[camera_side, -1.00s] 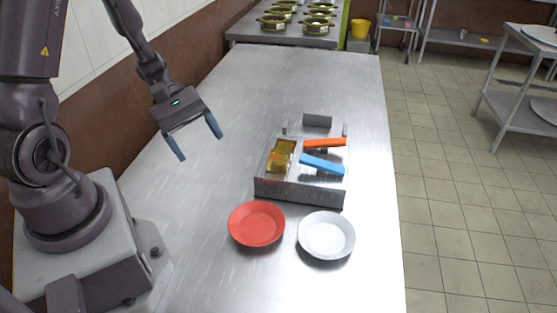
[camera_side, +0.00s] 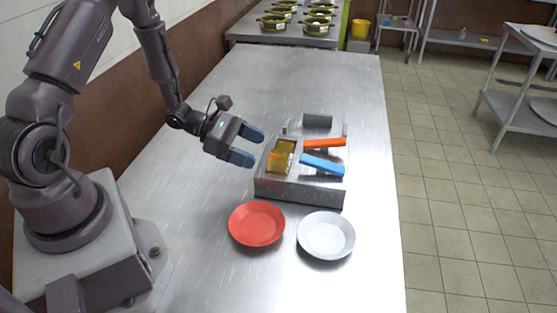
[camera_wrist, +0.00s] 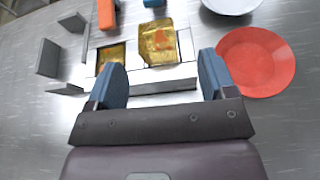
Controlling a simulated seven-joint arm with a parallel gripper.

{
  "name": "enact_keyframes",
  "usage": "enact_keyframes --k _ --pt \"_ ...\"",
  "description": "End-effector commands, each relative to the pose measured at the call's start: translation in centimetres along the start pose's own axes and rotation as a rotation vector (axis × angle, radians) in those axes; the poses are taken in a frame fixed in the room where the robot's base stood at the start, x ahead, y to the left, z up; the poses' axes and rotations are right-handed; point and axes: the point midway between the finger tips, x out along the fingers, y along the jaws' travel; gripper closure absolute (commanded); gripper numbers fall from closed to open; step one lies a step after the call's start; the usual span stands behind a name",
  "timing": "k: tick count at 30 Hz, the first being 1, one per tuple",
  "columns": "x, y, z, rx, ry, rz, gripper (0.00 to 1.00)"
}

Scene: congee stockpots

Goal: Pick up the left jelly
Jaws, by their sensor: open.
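In the side view the far jelly (camera_side: 286,146) adjoins the near jelly (camera_side: 278,163), which has an orange patch. In the wrist view the left jelly (camera_wrist: 111,54) looks smaller and is partly hidden by a finger, and the right jelly (camera_wrist: 158,43) shows more fully. My gripper (camera_side: 256,147) is open and empty, its blue fingers pointing at the tray's left side. In the wrist view the fingers (camera_wrist: 162,75) are spread, short of the jellies.
An orange bar (camera_side: 325,143) and a blue bar (camera_side: 322,165) lie in the tray's right part. A red plate (camera_side: 257,224) and a white plate (camera_side: 326,236) stand in front of it. Grey upright blocks (camera_side: 317,121) stand behind. The table's left side is clear.

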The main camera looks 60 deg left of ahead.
Motion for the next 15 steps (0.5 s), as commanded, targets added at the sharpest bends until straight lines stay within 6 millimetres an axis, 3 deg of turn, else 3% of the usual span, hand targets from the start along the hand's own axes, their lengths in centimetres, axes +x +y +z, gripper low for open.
enact_keyframes --k 9,15 --pt "4.1 0.3 0.4 0.001 -0.001 -0.004 0.23" --pt "5.3 0.4 0.4 0.001 0.0 -0.001 0.23"
